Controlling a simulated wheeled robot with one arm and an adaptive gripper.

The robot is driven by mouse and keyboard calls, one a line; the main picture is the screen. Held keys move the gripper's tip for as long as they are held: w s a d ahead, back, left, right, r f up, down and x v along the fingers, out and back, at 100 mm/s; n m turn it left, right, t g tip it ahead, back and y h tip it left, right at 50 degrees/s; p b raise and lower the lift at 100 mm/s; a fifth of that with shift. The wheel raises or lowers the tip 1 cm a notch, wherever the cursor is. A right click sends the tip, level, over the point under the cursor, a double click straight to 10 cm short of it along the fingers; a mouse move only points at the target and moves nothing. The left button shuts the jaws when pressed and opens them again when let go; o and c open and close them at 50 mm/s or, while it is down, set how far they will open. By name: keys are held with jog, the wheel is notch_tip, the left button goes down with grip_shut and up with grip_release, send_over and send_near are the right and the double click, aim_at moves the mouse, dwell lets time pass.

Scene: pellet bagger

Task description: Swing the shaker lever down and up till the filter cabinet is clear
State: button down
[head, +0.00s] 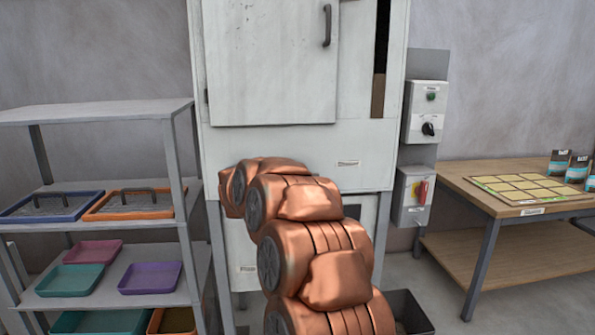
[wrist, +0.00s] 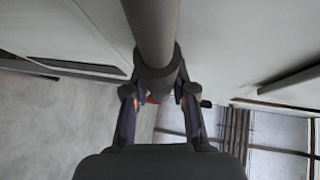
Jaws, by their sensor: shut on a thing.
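The filter cabinet (head: 260,150) stands in the middle of the head view, pale grey, with a door (head: 270,60) and a handle (head: 327,25) on its upper part. A dark narrow opening shows at its upper right. In the wrist view my gripper (wrist: 162,97) is shut on a thick grey bar, which I take for the shaker lever (wrist: 153,30). The bar runs from the top edge down between the fingers. In the head view my arm covers the cabinet's lower middle, and gripper and lever are hidden there.
A control box (head: 427,112) and a box with a red switch (head: 413,195) are right of the cabinet. A shelf (head: 100,112) with several trays stands left, a wooden table (head: 500,190) right. A dark bin (head: 408,312) sits on the floor beside my arm.

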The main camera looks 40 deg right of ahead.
jog(key=shift+w+a+f+m+y, duration=0.15)
jog(key=shift+f+m+y, duration=0.25)
jog(key=shift+f, duration=0.35)
jog(key=shift+w+a+f+m+y, duration=0.15)
jog(key=shift+f+m+y, duration=0.2)
jog(key=shift+f, duration=0.35)
jog(key=shift+w+a+f+m+y, duration=0.2)
jog(key=shift+f+y, duration=0.25)
jog(key=shift+f, duration=0.3)
jog(key=shift+s, duration=0.15)
jog(key=c, duration=0.9)
grip_release()
jog(key=v, duration=1.2)
jog(key=shift+s+f, duration=0.15)
